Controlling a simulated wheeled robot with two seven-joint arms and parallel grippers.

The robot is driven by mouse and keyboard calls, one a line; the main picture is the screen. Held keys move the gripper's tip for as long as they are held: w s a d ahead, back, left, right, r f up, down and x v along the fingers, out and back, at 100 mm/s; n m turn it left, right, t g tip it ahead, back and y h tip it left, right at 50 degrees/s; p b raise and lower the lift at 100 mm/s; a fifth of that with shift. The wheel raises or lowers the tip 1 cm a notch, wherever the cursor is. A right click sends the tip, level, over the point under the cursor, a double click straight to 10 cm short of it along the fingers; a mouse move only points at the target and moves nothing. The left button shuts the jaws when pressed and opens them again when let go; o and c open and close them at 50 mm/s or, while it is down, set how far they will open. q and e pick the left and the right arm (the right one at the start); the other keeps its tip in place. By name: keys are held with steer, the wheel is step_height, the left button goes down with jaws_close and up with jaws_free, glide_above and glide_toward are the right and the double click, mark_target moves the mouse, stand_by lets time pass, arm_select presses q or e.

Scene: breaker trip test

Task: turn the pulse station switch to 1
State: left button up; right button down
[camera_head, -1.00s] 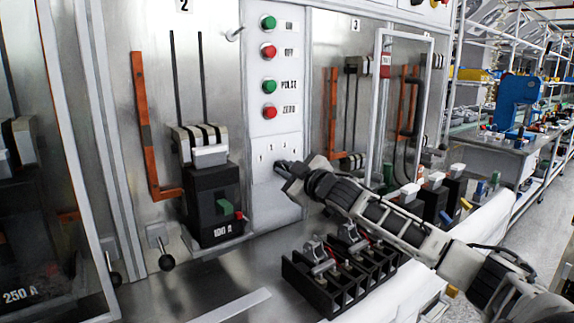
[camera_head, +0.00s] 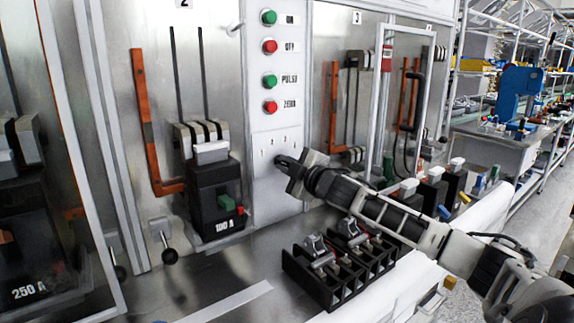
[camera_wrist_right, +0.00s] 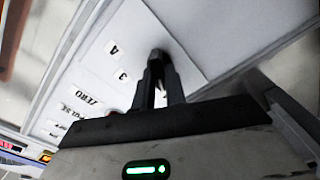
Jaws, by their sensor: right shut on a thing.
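The pulse station switch (camera_wrist_right: 159,57) is a small dark knob on a white panel (camera_head: 275,190), below the ON, OFF, PULSE and ZERO buttons. Position numbers are printed in a row above it. In the head view my right gripper (camera_head: 284,164) is at the panel and covers most of the knob. In the right wrist view its two dark fingers (camera_wrist_right: 157,80) are shut on the knob, one on each side. Which number the knob points to is hidden by the fingers. My left gripper is not in view.
A black block with metal clamps (camera_head: 335,270) lies on the bench under my right arm. A clear-framed door (camera_head: 425,100) stands open to the right.

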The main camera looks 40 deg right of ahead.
steer(key=c, duration=1.4)
jaws_free()
steer(key=shift+c, duration=0.2)
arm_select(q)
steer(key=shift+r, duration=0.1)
arm_select(e)
steer(key=shift+s, duration=0.1)
steer(key=shift+s+f, duration=0.15)
steer(key=shift+s, duration=0.1)
arm_select(q)
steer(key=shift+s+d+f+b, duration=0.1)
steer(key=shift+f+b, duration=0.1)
steer(key=shift+b, duration=0.1)
arm_select(e)
steer(key=s+a, duration=0.1)
steer(key=s, duration=1.4)
steer(key=shift+a, duration=0.4)
